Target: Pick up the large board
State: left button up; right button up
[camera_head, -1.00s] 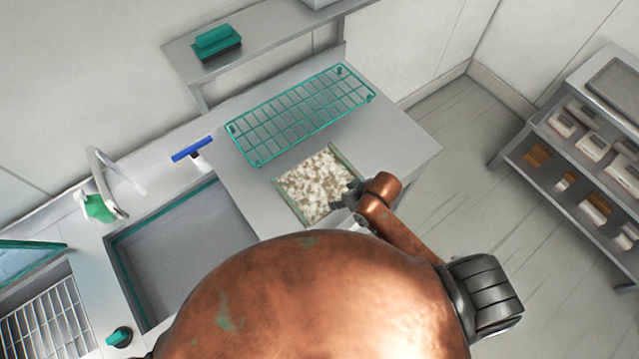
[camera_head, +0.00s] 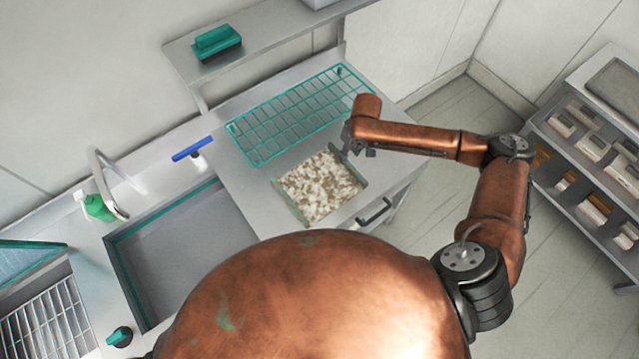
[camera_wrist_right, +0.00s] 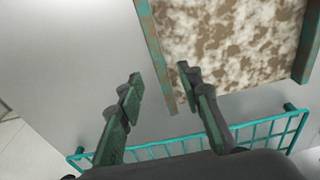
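The large board (camera_head: 318,187) lies flat on the grey counter, mottled white and brown, with green strips along two opposite edges. It also shows at the top of the right wrist view (camera_wrist_right: 230,45). My right gripper (camera_head: 362,152) is at the board's far right corner, by one green strip. In the right wrist view the gripper (camera_wrist_right: 160,75) is open and empty, its fingers apart on either side of the strip in the picture. I cannot tell its height above the strip or whether it touches. My left gripper is out of view.
A green wire rack (camera_head: 300,112) lies just behind the board. A sink (camera_head: 185,250) and a blue-headed tool (camera_head: 192,149) are to the left. A drawer handle (camera_head: 375,212) is on the counter's right side. A stocked shelf (camera_head: 590,150) stands far right.

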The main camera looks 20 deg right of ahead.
aim_at(348, 163)
jog(key=f, duration=0.4)
jog(key=f+p, duration=0.1)
jog(key=f, duration=0.1)
jog(key=shift+w+f, duration=0.1)
jog(key=shift+w, duration=0.25)
grip_shut()
jog(key=shift+a, duration=0.1)
